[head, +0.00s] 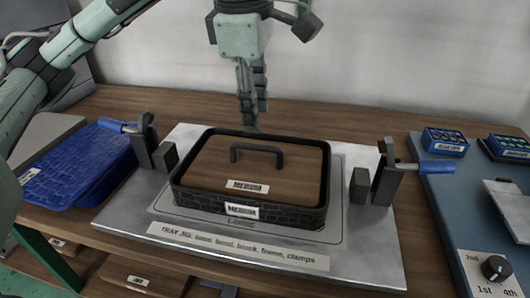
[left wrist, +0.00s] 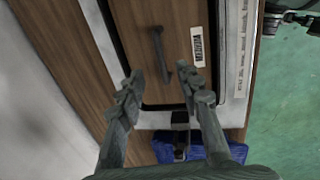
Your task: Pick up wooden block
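The wooden block (head: 215,172) is a flat brown panel with a dark bar handle (head: 257,149) and a "MEDIUM" label. It lies inside a black textured frame (head: 285,214), also labelled "MEDIUM", on the metal tray jig (head: 365,258). My left gripper (head: 252,124) points down above the far edge of the frame, apart from the handle. In the left wrist view the two fingers (left wrist: 161,80) are spread with nothing between them, and the block (left wrist: 185,20) and its handle (left wrist: 158,50) show beyond them. My right gripper is not in view.
Dark clamps with blue handles stand left (head: 148,145) and right (head: 385,175) of the frame. Blue textured panels (head: 85,165) lie at the left. A blue-grey board (head: 445,215) with a knob and small boxes is at the right. The wall is behind the wooden table.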

